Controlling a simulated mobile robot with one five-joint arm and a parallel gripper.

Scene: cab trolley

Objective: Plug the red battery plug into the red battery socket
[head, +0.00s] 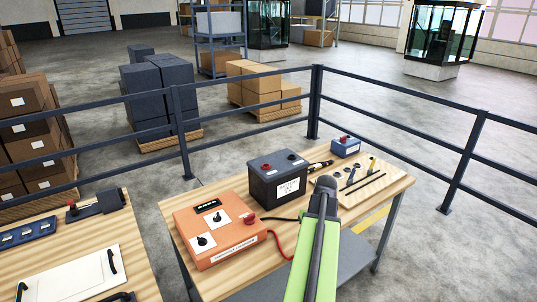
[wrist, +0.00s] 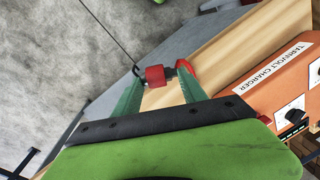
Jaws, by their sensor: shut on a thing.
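In the wrist view my gripper (wrist: 161,78) is shut on a small red block, which looks like the red plug (wrist: 154,75). A red cable (wrist: 184,66) curves beside it. The plug is held near the edge of the wooden bench. In the head view my green arm hides the gripper and plug. The red cable (head: 279,244) runs from near the orange charger (head: 219,238) toward my arm. I cannot clearly make out the red socket.
Another bench (head: 130,251) stands at the left. A dark railing (head: 315,105) runs behind. The floor at the right is open.

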